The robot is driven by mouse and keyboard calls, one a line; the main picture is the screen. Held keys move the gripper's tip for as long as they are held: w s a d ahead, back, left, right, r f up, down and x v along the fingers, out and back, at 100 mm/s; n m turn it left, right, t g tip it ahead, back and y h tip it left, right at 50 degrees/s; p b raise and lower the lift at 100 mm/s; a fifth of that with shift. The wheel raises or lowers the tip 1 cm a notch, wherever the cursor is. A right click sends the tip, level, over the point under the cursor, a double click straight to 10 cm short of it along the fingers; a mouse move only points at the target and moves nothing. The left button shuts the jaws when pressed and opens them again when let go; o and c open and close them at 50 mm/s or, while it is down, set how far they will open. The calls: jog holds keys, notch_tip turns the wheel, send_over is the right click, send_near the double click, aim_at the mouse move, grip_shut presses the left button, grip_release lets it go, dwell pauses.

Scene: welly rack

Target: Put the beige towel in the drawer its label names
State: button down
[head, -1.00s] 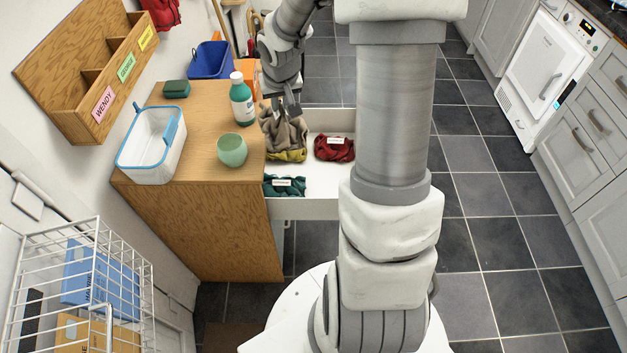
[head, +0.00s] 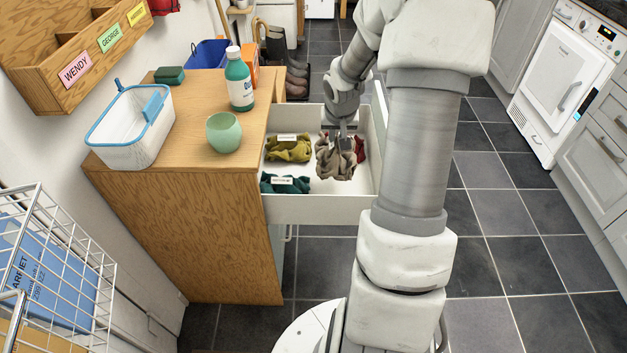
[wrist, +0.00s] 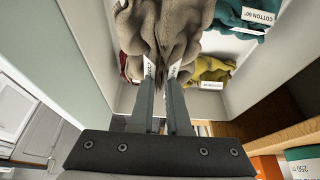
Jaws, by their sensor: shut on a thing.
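My gripper (head: 343,131) is shut on the beige towel (head: 334,162), which hangs bunched from its fingers. The towel also fills the top middle of the wrist view (wrist: 158,28). White label pieces show by the fingertips, but their words are not readable. The towel is over or in the open white drawer (head: 318,209), at its right side; I cannot tell whether it touches the bottom. It hides most of a red cloth (head: 360,149). A mustard cloth (head: 288,151) and a teal cloth (head: 286,184) lie at the drawer's left. The teal cloth's label reads "COTTON 60°" in the wrist view (wrist: 250,22).
The wooden cabinet top (head: 200,115) holds a white-blue basket (head: 128,135), a green cup (head: 223,133) and a bottle (head: 239,82). A wall rack (head: 75,70) has name labels. A wire basket (head: 60,270) stands at left. The tiled floor at right is clear.

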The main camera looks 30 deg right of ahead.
aim_at(337, 151)
notch_tip(337, 151, down, 10)
jog(key=b, duration=0.5)
jog(key=shift+f, duration=0.2)
jog(key=shift+f, duration=0.1)
jog(key=shift+f, duration=0.15)
jog(key=c, duration=0.9)
grip_release()
jog(key=shift+r, duration=0.5)
jog(key=p+v, duration=0.5)
jog(key=v, duration=0.6)
jog(key=shift+s+a+r, duration=0.15)
jog(key=shift+s+r, duration=0.05)
